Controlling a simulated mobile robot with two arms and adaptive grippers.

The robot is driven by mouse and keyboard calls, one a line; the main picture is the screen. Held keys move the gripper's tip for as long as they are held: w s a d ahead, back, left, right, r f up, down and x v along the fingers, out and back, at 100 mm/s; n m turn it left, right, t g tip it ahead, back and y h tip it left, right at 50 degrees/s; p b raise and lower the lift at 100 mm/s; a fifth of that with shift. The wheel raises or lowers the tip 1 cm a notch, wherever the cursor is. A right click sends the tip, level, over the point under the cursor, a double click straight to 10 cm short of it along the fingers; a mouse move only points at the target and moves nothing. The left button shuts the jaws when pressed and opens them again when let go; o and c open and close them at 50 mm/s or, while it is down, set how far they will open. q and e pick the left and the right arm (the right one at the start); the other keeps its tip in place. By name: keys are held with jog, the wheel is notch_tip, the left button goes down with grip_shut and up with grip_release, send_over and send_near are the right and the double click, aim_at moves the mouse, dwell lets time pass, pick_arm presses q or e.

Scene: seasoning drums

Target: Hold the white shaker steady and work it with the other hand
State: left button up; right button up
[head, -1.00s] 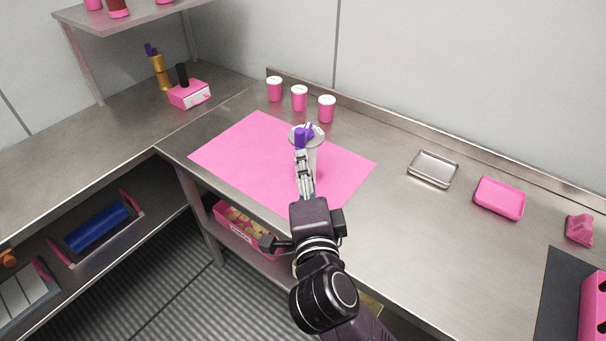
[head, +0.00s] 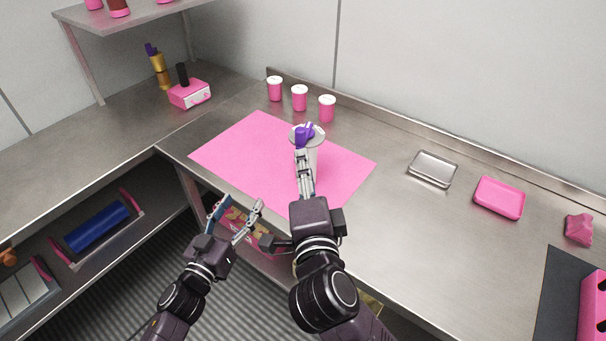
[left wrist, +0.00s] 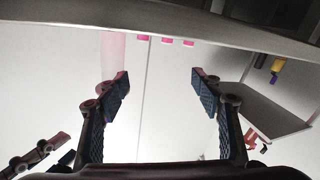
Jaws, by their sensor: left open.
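The white shaker (head: 312,160) stands upright on the pink mat (head: 245,150), with a purple part (head: 304,134) at its top. My right gripper (head: 303,160) is at the shaker's near side, its fingers reaching up to just below the purple part. The fingers are seen nearly edge-on and overlap the shaker, so their grip is unclear. My left gripper (head: 236,208) is open and empty, in front of the counter's near edge, left of and nearer than the shaker. Its two spread fingers also show in the left wrist view (left wrist: 160,88).
Three pink cups with white lids (head: 299,98) stand behind the mat. A metal tray (head: 433,169) and a pink tray (head: 499,198) lie to the right. A pink bin (head: 262,243) is on the lower shelf behind my left gripper.

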pick_arm(q)
jog(key=w+d, duration=0.1)
jog(key=d, duration=0.2)
jog(key=w+d+y, duration=0.1)
jog(key=d, duration=0.3)
jog(key=w+d+y, duration=0.1)
jog(key=w+d, duration=0.1)
jog(key=d, duration=0.1)
jog(key=shift+d+r, duration=0.15)
jog(key=shift+r, duration=0.25)
jog(key=w+d+r+y, duration=0.1)
jog(key=d+r+y, duration=0.1)
jog(key=d+r, duration=0.3)
jog(key=w, duration=0.8)
jog(key=shift+d+t, duration=0.4)
jog(key=shift+r, duration=0.1)
